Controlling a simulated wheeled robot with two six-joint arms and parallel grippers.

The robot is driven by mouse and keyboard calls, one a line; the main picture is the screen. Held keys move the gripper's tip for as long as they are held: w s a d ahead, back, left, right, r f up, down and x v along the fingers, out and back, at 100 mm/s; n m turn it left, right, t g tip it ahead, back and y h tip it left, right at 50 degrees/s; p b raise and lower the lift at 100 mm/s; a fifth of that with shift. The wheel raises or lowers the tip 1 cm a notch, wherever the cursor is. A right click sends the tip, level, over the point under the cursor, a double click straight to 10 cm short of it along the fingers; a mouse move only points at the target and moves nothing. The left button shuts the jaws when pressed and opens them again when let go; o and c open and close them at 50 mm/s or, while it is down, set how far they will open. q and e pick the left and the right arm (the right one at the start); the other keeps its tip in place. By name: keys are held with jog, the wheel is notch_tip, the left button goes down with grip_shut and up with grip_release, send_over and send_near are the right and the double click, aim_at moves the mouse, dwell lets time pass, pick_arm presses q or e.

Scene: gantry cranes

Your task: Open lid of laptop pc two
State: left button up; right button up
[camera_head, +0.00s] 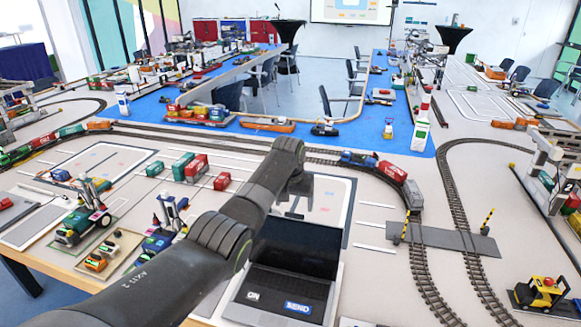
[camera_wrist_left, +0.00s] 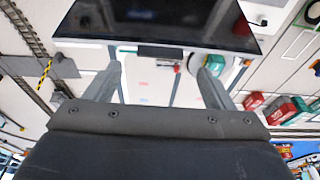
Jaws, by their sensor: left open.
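In the left wrist view, the dark screen (camera_wrist_left: 150,28) fills the top of the picture. My left gripper (camera_head: 296,205) is beyond the lid, partly hidden by its own arm. In the left wrist view its fingers (camera_wrist_left: 160,72) are spread with nothing between them, near the lid's edge. My right gripper is not in view.
Model railway tracks (camera_head: 420,275) run to the right of the laptop, with a level crossing (camera_head: 440,238). A yellow loader (camera_head: 541,292) stands at the far right. Toy containers and a crane (camera_head: 170,212) stand to the left. A white-marked panel (camera_head: 330,195) lies behind the laptop.

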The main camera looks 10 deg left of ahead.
pick_arm(q)
jog(key=b+v, duration=0.2)
jog(key=v, duration=1.1)
jog(key=shift+r+b, duration=0.25)
jog(key=shift+b, duration=0.1)
